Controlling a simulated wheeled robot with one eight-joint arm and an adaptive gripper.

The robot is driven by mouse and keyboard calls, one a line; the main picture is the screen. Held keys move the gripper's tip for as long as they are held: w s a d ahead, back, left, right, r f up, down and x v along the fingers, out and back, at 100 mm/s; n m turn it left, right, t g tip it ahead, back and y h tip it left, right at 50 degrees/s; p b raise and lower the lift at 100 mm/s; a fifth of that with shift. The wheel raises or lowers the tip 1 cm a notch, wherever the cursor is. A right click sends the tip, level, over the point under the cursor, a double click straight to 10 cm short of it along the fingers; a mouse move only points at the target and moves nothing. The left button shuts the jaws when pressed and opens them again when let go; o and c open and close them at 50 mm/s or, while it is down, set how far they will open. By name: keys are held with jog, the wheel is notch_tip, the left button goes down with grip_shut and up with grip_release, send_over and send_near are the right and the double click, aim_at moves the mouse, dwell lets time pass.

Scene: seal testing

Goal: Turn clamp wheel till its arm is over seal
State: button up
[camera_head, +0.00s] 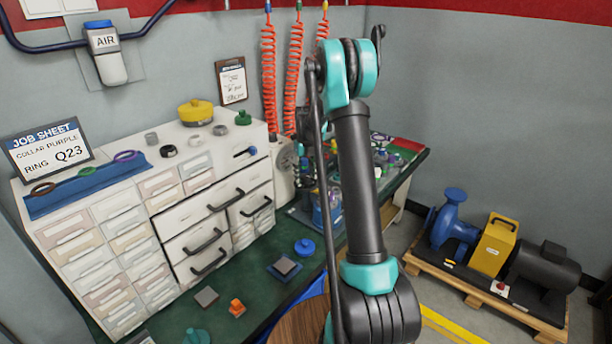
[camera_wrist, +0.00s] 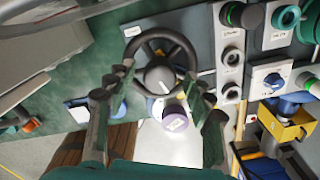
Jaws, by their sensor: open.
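In the wrist view a dark three-spoked clamp wheel (camera_wrist: 141,52) with a grey hub and a white pointer mark is near the upper middle. My gripper (camera_wrist: 158,74) is open, one finger on each side of the hub, the fingertips overlapping the wheel's lower part in the picture. I cannot tell whether they touch it. A purple round piece (camera_wrist: 175,119) with a pale label lies below the hub, between the fingers; I cannot tell whether it is the seal. The clamp's arm is not clearly visible.
Beside the wheel stands a grey panel (camera_wrist: 232,90) with round ports and a blue knob (camera_wrist: 273,80). In the head view, a drawer cabinet (camera_head: 120,235) is at left on the green bench (camera_head: 265,318). A pump on a pallet (camera_head: 490,292) is at right.

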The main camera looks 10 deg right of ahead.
aim_at(306, 176)
jog(key=shift+r, duration=0.1)
notch_tip(306, 176, up, 12)
dwell(0.5)
